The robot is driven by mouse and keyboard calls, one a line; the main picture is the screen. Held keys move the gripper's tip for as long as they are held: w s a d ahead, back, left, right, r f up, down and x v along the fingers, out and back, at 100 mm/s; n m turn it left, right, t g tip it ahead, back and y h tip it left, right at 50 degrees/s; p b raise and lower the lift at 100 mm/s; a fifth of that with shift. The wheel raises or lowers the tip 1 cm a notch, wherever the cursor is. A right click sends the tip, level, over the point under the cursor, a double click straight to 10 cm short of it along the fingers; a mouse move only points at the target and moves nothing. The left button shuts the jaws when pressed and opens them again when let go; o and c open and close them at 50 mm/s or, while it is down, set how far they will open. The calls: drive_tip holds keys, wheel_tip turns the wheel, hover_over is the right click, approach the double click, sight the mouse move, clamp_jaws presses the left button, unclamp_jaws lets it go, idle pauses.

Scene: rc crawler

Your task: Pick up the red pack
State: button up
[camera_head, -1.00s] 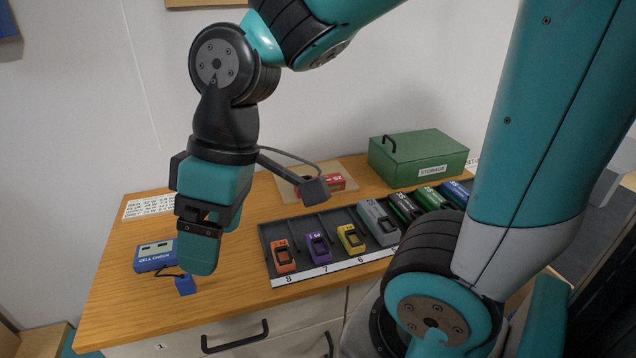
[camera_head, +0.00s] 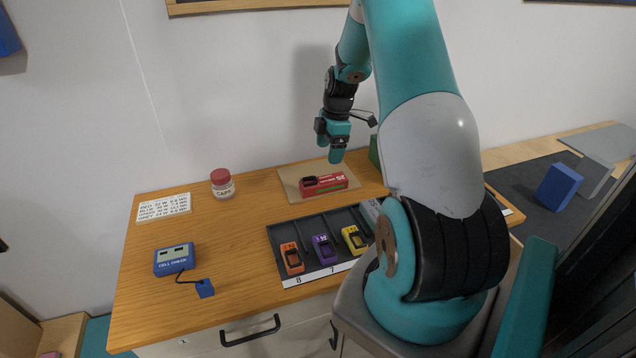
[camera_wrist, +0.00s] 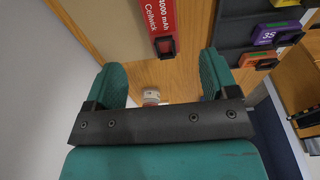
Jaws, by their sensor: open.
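The red pack (camera_head: 325,185) lies on a tan board (camera_head: 289,179) towards the back of the wooden table. Its red end with a dark connector shows at the top of the wrist view (camera_wrist: 161,22). My gripper (camera_head: 337,157) is above and behind the pack in the head view, fingers pointing down, apart from it. In the wrist view its two teal fingers (camera_wrist: 163,84) are spread with nothing held between them. The jar shows beyond them, further off.
A dark tray (camera_head: 342,219) with orange, purple and yellow packs stands in front of the board. A red-lidded jar (camera_head: 222,184), a blue cell checker (camera_head: 174,260) and a white label card (camera_head: 163,207) are on the left. A green box (camera_head: 375,152) is mostly hidden by my arm.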

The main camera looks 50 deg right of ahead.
sight(324, 179)
drive_tip(key=f, duration=0.2)
drive_tip(key=f+p, duration=0.1)
drive_tip(key=f, duration=0.3)
drive_tip(key=shift+w+a+p, duration=0.2)
drive_tip(key=shift+a+p, duration=0.2)
drive_tip(key=shift+w+a+f+p, duration=0.15)
drive_tip(key=shift+f+p, duration=0.6)
drive_tip(key=shift+f, duration=0.55)
drive_tip(key=shift+w+a+f+p, duration=0.15)
drive_tip(key=shift+f+p, duration=0.55)
drive_tip(key=shift+f, duration=0.55)
drive_tip(key=shift+c, duration=0.5)
drive_tip(key=c, duration=1.2)
